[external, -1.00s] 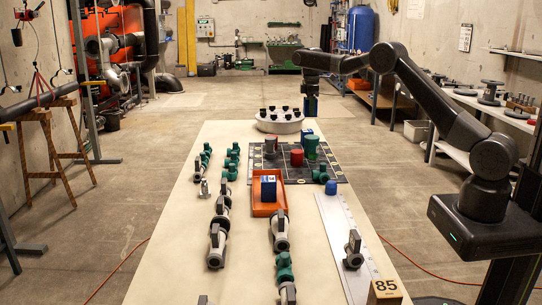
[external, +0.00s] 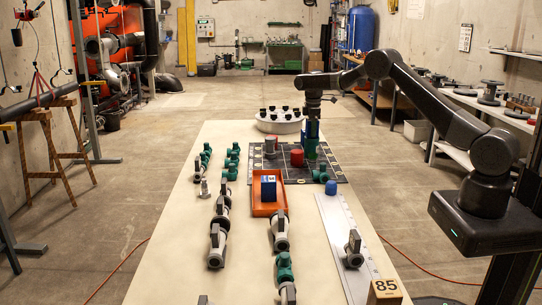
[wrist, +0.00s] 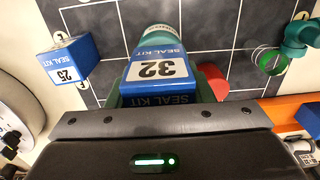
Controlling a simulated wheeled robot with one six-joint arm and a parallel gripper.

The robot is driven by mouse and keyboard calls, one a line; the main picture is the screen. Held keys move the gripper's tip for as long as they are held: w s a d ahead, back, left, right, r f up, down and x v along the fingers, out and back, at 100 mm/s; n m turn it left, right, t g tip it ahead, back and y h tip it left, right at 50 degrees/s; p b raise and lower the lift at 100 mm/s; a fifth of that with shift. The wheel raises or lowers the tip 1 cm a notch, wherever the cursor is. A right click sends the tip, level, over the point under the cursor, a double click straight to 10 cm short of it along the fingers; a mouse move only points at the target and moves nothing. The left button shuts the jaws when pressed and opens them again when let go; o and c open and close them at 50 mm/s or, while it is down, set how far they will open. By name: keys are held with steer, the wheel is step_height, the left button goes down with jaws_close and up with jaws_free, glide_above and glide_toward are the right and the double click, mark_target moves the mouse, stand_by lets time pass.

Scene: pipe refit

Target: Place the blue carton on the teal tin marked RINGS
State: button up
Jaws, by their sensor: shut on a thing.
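A blue carton (wrist: 158,70) with the number 32 and the words SEAL KIT is in my gripper (external: 312,118). In the external view the held carton (external: 312,130) is upright, directly over the teal tin (external: 310,151). Carton and tin look very close or touching; I cannot tell which. In the wrist view the teal tin (wrist: 156,37) shows behind and beside the carton, its label too small to read.
Another blue carton (wrist: 68,60), marked 25, stands on the dark grid mat (wrist: 205,28). A red tin (external: 297,158) and a grey tin (external: 270,146) are nearby. An orange tray (external: 268,211) holds another blue carton (external: 268,189). A white round stand (external: 279,126) is behind.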

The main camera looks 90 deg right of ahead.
steer(key=shift+f, duration=0.15)
steer(key=o, duration=1)
step_height(320, 180, up, 12)
steer(key=shift+r+b, duration=0.25)
steer(key=shift+b, duration=0.25)
